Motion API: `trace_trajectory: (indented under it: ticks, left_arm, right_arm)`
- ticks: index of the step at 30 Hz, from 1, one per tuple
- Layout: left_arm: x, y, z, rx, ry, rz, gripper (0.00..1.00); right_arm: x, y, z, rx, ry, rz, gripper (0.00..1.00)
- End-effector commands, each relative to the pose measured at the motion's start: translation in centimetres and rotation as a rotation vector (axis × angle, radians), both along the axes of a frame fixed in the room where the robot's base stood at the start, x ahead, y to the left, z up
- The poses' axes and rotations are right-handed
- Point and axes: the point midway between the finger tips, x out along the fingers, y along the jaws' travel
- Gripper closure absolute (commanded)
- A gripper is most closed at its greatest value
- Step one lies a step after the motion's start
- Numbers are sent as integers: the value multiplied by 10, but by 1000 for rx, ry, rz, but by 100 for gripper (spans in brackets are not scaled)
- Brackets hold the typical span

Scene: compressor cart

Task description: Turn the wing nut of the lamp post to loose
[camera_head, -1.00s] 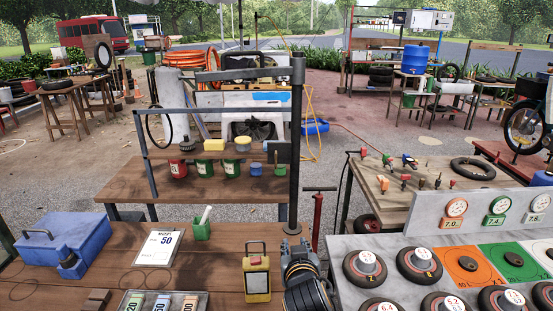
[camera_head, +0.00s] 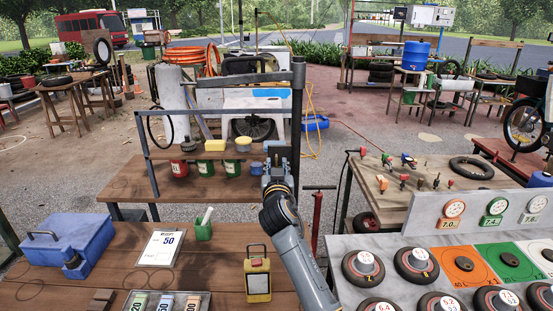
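The dark lamp post (camera_head: 297,115) stands upright behind the wooden bench, with a horizontal bar (camera_head: 235,79) running left from its top. A small dark block (camera_head: 279,147) sits against the left side of the post, about halfway down. My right gripper (camera_head: 277,163) is raised just below and in front of this block, close to the post. Its fingers are small and seen from behind, so I cannot tell whether they are open or touch anything. I cannot make out the wing nut. My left gripper is not in view.
A shelf with tins stands left of the post. A grey display rack (camera_head: 385,240) with wheels fills the right.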

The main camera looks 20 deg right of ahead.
Motion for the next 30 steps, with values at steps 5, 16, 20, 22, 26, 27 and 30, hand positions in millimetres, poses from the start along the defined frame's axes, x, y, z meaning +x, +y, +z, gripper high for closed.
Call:
trace_trajectory:
  ticks: [5,16,20,22,26,27,30]
  left_arm:
    - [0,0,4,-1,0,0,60]
    - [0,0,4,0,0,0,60]
    - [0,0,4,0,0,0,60]
    - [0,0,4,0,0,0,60]
    - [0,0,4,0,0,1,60]
    - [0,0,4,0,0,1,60]
    - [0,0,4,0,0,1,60]
  right_arm:
    - [17,-5,0,-2,2,-1,71]
    - [23,-7,-1,0,0,-1,71]
    - [23,-7,-1,0,1,-1,89]
    - [23,-7,-1,0,1,-1,100]
    - [23,-7,-1,0,1,-1,100]
    - [23,-7,-1,-1,1,-1,100]
    - [23,-7,-1,-5,3,0,100]
